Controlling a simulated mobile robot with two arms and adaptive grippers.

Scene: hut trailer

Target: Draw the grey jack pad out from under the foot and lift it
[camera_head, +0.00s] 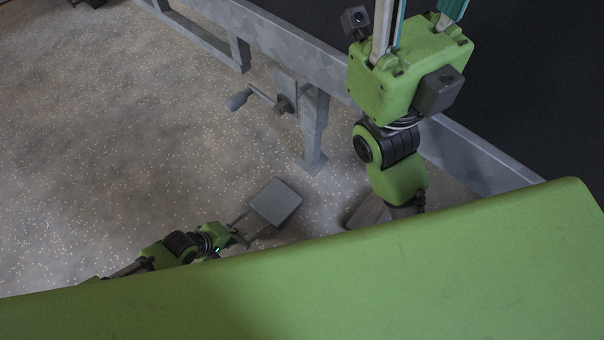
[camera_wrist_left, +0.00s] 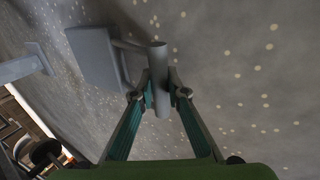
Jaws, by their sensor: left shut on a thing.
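The grey jack pad (camera_head: 274,201) is a flat square plate with a bar handle, apart from the foot (camera_head: 312,163) at the bottom of the grey leg. My left gripper (camera_head: 240,226) is shut on the pad's handle. In the left wrist view, the fingers (camera_wrist_left: 161,92) close around the round handle bar, with the pad (camera_wrist_left: 95,57) beyond and the foot (camera_wrist_left: 38,58) to its left. A shadow lies beside the pad; its exact height above the floor is hard to tell. My right gripper (camera_head: 425,15) is at the top, fingers apart, tips out of frame.
A crank handle (camera_head: 240,99) sticks out left of the leg. The grey trailer frame (camera_head: 300,52) runs across the back. A grey block (camera_head: 368,212) sits on the floor, partly behind my right arm. The speckled floor (camera_head: 120,150) on the left is clear.

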